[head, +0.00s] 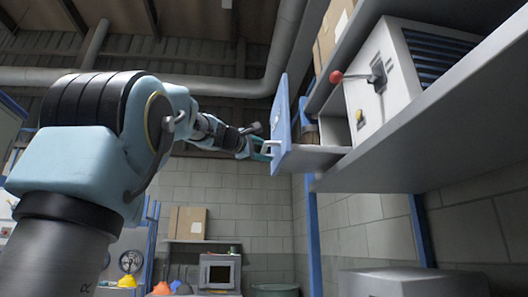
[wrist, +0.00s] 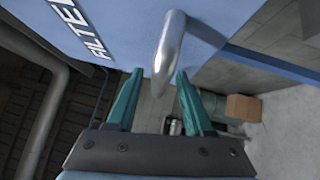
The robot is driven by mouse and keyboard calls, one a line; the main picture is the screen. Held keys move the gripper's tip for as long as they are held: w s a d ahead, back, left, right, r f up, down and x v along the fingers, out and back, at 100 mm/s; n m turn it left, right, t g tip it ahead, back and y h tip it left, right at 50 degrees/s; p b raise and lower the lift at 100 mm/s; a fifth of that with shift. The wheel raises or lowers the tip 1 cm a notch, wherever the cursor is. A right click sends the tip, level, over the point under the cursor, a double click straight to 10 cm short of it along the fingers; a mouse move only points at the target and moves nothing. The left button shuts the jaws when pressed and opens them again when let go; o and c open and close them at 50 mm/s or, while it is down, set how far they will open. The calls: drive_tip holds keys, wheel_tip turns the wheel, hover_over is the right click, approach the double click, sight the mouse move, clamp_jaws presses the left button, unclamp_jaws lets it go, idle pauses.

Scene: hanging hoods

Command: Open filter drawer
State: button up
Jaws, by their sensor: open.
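The filter drawer has a blue front panel (head: 281,125) that stands out from the grey hood unit, with its grey drawer body (head: 312,157) showing behind it, so the drawer is at least partly out. In the wrist view the blue front (wrist: 110,22) carries white-backed lettering, partly cut off, reading "FILTE". A shiny metal bar handle (wrist: 171,45) sticks out from it. My gripper (wrist: 159,74) is open, its two teal fingers on either side of the handle's end, with gaps visible. In the head view my gripper (head: 265,150) is at the front panel's handle.
The hood unit (head: 385,85) has a red-knobbed lever (head: 337,77) and a yellow button. A grey shelf (head: 430,140) juts out beneath it. Pipes run overhead. Cardboard boxes (head: 186,222) and a small oven-like box (head: 220,272) stand at the back wall.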

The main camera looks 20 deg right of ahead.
drive_tip(key=shift+a, duration=0.1)
drive_tip(key=b+v, duration=0.3)
drive_tip(key=v, duration=0.7)
drive_tip(key=shift+s+a+b, duration=0.2)
drive_tip(key=shift+a+b, duration=0.05)
drive_tip(key=shift+b, duration=0.05)
drive_tip(key=shift+f, duration=0.1)
drive_tip(key=w+a+f+m+g+y+p, duration=0.1)
drive_tip(key=w+a+f+y+p, duration=0.15)
drive_tip(key=f, duration=0.95)
drive_tip(key=w+a+f+m+g+y+p, duration=0.15)
drive_tip(key=f+y, duration=0.25)
drive_tip(key=f, duration=0.8)
drive_tip(key=w+a+f+g+y+p, duration=0.1)
drive_tip(key=w+a+f+g+y, duration=0.15)
drive_tip(key=f, duration=0.95)
drive_tip(key=s+a+f+m+g+y+p, duration=0.2)
drive_tip(key=s+a+f, duration=0.4)
drive_tip(key=s+f, duration=0.5)
drive_tip(key=s+a+f+m+g+y+p, duration=0.2)
drive_tip(key=s+a+f+m, duration=0.3)
drive_tip(key=s+f, duration=0.5)
wheel_tip(320, 180, down, 4)
drive_tip(key=shift+s+a+f+m+g+y, duration=0.1)
drive_tip(key=shift+s+a+m+g+y, duration=0.3)
drive_tip(key=shift+g+y, duration=0.45)
